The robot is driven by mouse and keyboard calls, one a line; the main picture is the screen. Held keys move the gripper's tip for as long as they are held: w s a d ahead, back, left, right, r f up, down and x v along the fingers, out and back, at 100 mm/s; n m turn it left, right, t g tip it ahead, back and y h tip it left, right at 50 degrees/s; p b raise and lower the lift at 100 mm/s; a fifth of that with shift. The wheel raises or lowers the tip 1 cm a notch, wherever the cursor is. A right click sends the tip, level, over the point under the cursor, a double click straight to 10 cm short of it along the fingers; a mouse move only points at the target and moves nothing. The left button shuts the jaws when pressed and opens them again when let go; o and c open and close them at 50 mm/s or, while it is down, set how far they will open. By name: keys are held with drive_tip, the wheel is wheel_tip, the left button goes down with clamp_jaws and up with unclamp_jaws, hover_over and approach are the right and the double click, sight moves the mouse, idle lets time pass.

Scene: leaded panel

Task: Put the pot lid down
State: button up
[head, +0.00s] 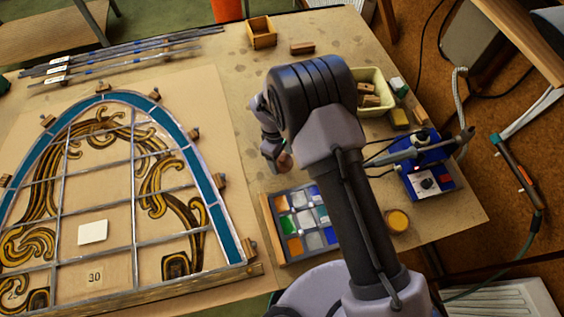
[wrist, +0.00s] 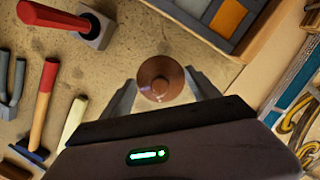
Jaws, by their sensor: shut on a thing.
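The pot lid (wrist: 161,79) is a round copper-brown disc with a small knob at its centre. In the wrist view my gripper (wrist: 162,88) has a finger on either side of it and is shut on it. In the head view my gripper (head: 273,157) is above the bench behind the glass tray, partly hidden by my arm, and a brownish bit of the lid (head: 286,161) shows beside it. I cannot tell the lid's height above the bench. A small round pot with a yellow top (head: 397,221) stands right of my arm, near the bench's front edge.
A tray of coloured glass pieces (head: 300,220) lies just in front of my gripper. The leaded panel (head: 110,190) fills the left. A blue soldering station (head: 430,178) and a cream bin (head: 372,92) stand right. A red-handled tool (wrist: 62,18) and hammer (wrist: 42,105) lie nearby.

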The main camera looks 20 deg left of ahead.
sight(282, 164)
wheel_tip(282, 164, down, 4)
drive_tip(key=shift+r, duration=0.2)
drive_tip(key=shift+f, duration=0.15)
drive_tip(key=o, duration=1.4)
